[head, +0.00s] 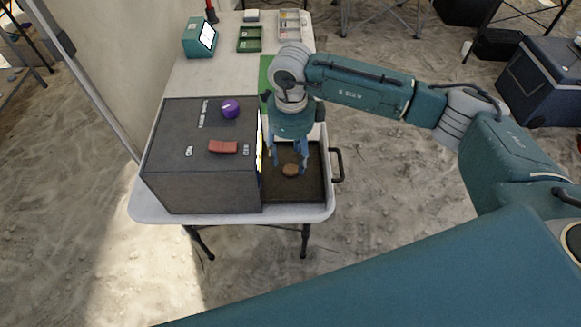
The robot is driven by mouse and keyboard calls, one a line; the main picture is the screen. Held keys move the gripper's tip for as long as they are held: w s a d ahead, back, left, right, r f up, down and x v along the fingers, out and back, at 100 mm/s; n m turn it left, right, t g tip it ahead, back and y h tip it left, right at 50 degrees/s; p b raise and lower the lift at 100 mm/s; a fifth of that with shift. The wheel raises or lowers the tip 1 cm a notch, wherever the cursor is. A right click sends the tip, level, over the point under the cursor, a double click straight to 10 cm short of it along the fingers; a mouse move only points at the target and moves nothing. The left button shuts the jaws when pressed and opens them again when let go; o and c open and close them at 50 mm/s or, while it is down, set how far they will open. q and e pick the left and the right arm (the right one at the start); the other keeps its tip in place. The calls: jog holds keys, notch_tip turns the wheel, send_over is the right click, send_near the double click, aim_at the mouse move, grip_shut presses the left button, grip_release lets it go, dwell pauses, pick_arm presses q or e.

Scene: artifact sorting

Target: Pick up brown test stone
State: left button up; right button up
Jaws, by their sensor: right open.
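The brown test stone (290,170) is a small, flat, rounded piece. My right gripper (288,166) points down into the tray. Its fingers are apart around or just above the stone; I cannot tell whether they touch it. My left gripper is not in view.
A purple ball (230,108) and a red-brown block (222,147) lie on the box. Farther back on the white table (225,75) are a teal device with a screen (201,37), green trays (249,39) and a light tray (289,24). A blue cooler (540,80) stands on the sandy ground.

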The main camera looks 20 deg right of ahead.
aim_at(291, 168)
notch_tip(291, 168, down, 4)
jog(key=shift+s+r+p, duration=0.15)
jog(key=shift+p, duration=0.25)
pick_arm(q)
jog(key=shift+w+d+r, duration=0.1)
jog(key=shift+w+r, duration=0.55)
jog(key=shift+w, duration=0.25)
pick_arm(e)
jog(key=c, duration=1.2)
